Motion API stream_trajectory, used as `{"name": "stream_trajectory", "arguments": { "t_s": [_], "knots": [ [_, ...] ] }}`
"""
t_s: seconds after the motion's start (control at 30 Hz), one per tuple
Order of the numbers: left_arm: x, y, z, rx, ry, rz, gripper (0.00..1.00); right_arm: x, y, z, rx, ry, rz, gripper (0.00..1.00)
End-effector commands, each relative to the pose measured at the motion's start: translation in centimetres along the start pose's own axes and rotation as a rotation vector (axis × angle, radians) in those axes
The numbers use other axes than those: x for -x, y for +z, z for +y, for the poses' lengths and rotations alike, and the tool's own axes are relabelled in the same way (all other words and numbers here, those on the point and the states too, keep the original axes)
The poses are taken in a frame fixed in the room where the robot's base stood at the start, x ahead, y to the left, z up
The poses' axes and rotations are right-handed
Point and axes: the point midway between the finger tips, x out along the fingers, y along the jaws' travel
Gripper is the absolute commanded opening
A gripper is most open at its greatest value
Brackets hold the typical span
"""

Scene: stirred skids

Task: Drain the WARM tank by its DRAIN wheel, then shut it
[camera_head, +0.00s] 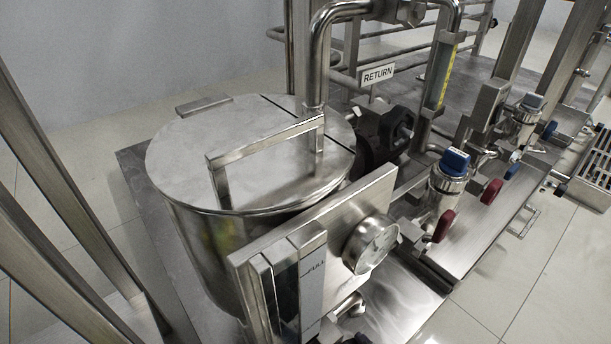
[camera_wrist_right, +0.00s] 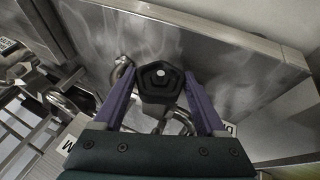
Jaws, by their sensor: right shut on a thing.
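In the right wrist view my right gripper (camera_wrist_right: 161,73) has its two purple fingers on either side of a black faceted hand wheel (camera_wrist_right: 160,88) and is shut on it. The wheel sits in front of a steel panel or plate. Two white labels beside the gripper body are cut off or covered, so I cannot read which wheel this is. In the head view a lidded steel tank (camera_head: 195,225) stands at the centre, with a level gauge marked FULL (camera_head: 313,275) at its front. No WARM or DRAIN label is readable. My left gripper is not in view.
A round dial gauge (camera_head: 371,245) sits on the tank's front plate. A RETURN sign (camera_head: 378,74) is behind the tank, near a dark wheel (camera_head: 397,128). Blue-capped valves (camera_head: 455,162) and red handles (camera_head: 445,226) line the skid to the right. Tiled floor is clear at lower right.

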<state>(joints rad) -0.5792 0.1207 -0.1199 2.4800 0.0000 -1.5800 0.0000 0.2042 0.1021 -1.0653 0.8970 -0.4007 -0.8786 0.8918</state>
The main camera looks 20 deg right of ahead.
Motion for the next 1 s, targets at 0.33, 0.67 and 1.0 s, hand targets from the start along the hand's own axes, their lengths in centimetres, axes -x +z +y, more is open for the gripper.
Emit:
{"name": "stream_trajectory", "arguments": {
  "t_s": [0.33, 0.67, 1.0],
  "knots": [
    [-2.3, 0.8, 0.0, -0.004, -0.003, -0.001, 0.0, -0.3, 0.1, -0.4, 0.073, 0.173, 0.002, 0.18],
    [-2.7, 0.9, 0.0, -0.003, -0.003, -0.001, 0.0, -0.1, 0.0, -0.3, 0.095, 0.222, 0.003, 0.18],
    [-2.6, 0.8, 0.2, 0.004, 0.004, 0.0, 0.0, -0.1, 0.0, -0.3, 0.095, 0.222, 0.003, 0.77]
  ]
}}
